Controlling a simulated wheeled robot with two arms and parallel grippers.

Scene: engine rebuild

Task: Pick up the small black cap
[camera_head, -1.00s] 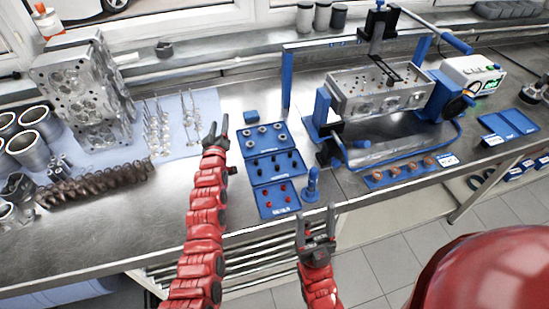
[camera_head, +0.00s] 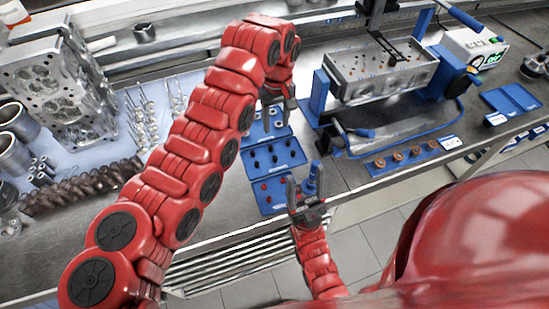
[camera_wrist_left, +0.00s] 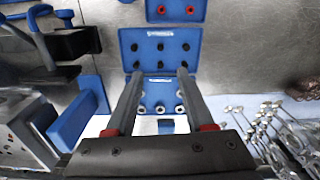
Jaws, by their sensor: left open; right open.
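Several small black caps (camera_wrist_left: 160,46) sit in two rows in the middle blue tray (camera_wrist_left: 128,38) in the left wrist view. The tray also shows in the head view (camera_head: 298,160), with its black caps (camera_head: 275,157) small. My left gripper (camera_head: 281,98) is open and points down above the trays. In the left wrist view its fingers (camera_wrist_left: 160,76) stand apart, over the tray of grey rings, with their tips near the lower edge of the black-cap tray. Nothing is between them. My right gripper (camera_head: 308,186) is open and empty, by the bench's front edge.
Grey rings (camera_wrist_left: 161,109) and red caps (camera_wrist_left: 176,10) sit in the trays either side.

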